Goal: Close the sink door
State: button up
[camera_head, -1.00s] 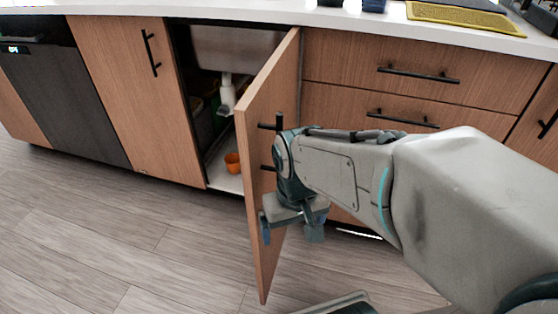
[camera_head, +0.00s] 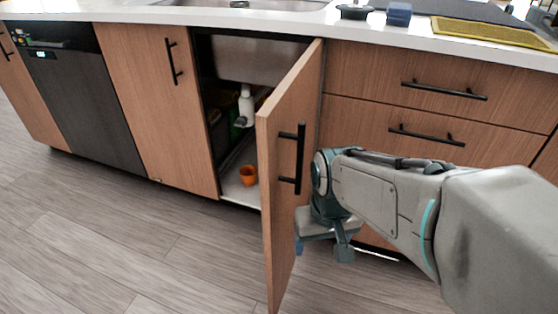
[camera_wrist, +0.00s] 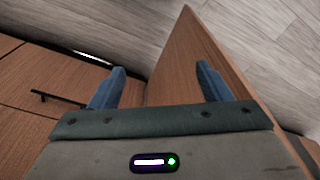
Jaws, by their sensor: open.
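The wooden sink door (camera_head: 284,180) stands wide open, swung out from the cabinet under the sink, with a black bar handle (camera_head: 299,158) on its outer face. My gripper (camera_head: 325,250) is low on the right of the door, on its outer side, below the handle. In the wrist view my gripper (camera_wrist: 160,85) has its blue fingers spread, with nothing between them. The door (camera_wrist: 200,60) shows there behind and beside the right finger. I cannot tell whether that finger touches it.
The open cabinet holds a white drain pipe (camera_head: 244,106) and an orange cup (camera_head: 248,176) on its floor. The closed left door (camera_head: 155,105) and a dark dishwasher (camera_head: 80,105) are to the left. Drawers (camera_head: 430,105) are to the right. The floor left of the door is clear.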

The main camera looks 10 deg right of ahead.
aim_at(286, 123)
jog(key=k, duration=1)
jog(key=u, duration=1.3)
jog(key=i, duration=0.85)
jog(key=z, duration=2.25)
